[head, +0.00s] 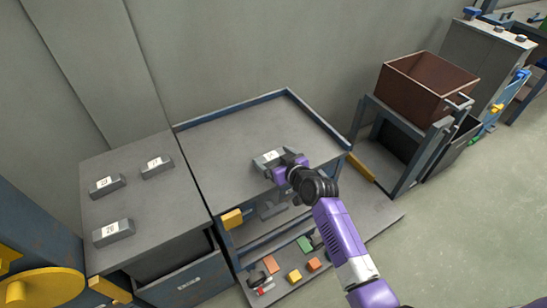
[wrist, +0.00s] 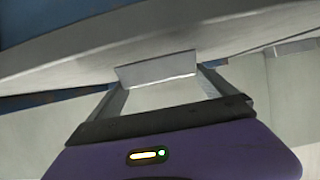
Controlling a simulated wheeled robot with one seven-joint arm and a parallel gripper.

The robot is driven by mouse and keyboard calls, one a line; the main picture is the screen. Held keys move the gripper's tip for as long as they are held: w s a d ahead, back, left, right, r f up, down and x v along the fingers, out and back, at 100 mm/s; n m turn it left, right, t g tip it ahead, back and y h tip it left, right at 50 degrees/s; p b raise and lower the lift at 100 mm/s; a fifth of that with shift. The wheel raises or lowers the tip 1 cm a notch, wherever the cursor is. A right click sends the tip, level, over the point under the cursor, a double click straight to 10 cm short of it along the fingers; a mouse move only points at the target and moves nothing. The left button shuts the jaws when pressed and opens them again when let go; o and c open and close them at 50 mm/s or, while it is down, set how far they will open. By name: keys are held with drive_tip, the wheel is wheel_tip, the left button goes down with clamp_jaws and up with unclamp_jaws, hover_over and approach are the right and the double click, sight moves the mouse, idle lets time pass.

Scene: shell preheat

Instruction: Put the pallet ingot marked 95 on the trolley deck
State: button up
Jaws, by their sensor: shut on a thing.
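My gripper (head: 288,173) is shut on a grey ingot (head: 268,160) with a white label, whose number is too small to read surely. The ingot is at the front right of a grey deck (head: 235,135) with a blue rim; I cannot tell whether it touches the deck. In the wrist view the ingot (wrist: 157,70) sits between both fingers, against a broad grey surface. Three labelled grey ingots (head: 105,186) (head: 157,166) (head: 113,232) lie on the grey top (head: 160,205) at left. I cannot tell for certain which surface is the trolley deck.
Coloured blocks (head: 294,276) lie on a low shelf below the blue-rimmed deck. A brown open bin (head: 425,85) stands on a frame at right. A yellow wheel (head: 45,287) is at the lower left. The back of the deck is clear, as is the floor at right.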

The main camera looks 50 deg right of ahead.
drive_tip(key=o, duration=1.5)
drive_tip(key=shift+s+r+p, duration=0.1)
drive_tip(key=shift+r+p, duration=0.05)
drive_tip(key=shift+p, duration=0.15)
drive_tip(key=v, duration=1.2)
drive_tip(key=s+a+f, duration=0.1)
drive_tip(key=s+a, duration=1.1)
drive_tip(key=s, duration=0.1)
drive_tip(key=s+a+r+n+t+y, duration=0.1)
drive_tip(key=s+a+r+y, duration=0.1)
drive_tip(key=s+a+r, duration=0.2)
drive_tip(key=s+a+r+n+t+y, duration=0.1)
drive_tip(key=s+a+r, duration=0.4)
drive_tip(key=s, duration=0.6)
wheel_tip(320, 180, up, 2)
drive_tip(key=shift+a+r+n+y+b, duration=0.2)
drive_tip(key=shift+a+n+y+b, duration=0.15)
drive_tip(key=shift+n, duration=0.25)
